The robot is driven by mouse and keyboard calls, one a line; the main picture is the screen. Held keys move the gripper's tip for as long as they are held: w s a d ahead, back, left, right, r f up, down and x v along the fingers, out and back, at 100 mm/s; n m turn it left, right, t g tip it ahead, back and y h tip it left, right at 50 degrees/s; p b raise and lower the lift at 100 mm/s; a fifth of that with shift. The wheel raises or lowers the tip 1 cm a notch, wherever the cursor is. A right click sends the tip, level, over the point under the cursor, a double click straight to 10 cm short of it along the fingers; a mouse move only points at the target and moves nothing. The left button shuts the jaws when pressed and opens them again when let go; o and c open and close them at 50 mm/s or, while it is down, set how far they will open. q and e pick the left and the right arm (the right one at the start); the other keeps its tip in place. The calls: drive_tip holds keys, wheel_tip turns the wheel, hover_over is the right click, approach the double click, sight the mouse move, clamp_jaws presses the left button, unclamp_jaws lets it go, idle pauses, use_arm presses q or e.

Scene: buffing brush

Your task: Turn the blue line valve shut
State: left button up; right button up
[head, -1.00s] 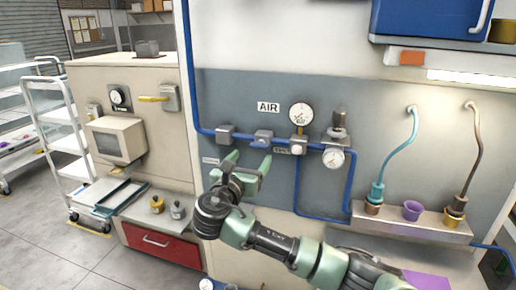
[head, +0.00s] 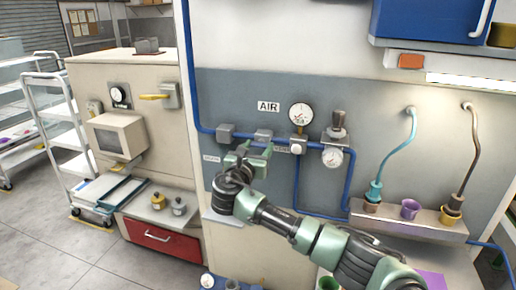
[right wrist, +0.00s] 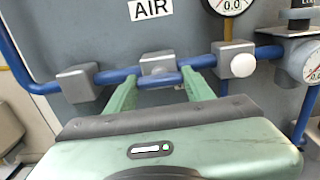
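The blue line (head: 205,131) runs along the grey wall panel under the AIR label. The valve (head: 263,134) is a grey block on that line; in the right wrist view the valve (right wrist: 158,64) shows a blue handle (right wrist: 160,80) lying roughly along the pipe. My right gripper (head: 256,151) is open, just in front of and below the valve. In the right wrist view its two fingers (right wrist: 160,76) stand to either side of the handle, with a gap between them. I cannot tell whether a fingertip touches it. My left gripper is not in view.
Another grey block (head: 226,132) sits left of the valve. A fitting with a white knob (head: 297,146) and a round gauge (head: 301,113) are close on the right. A regulator (head: 337,133) with a second gauge (head: 332,157) stands beyond them.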

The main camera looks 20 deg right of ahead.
drive_tip(key=c, duration=0.5)
drive_tip(key=shift+o, duration=0.2)
drive_tip(key=shift+f+m, duration=0.1)
drive_tip(key=shift+m, duration=0.2)
drive_tip(key=shift+m+b, duration=6.2)
drive_tip(key=shift+m, duration=2.4)
drive_tip(key=o, duration=1.4)
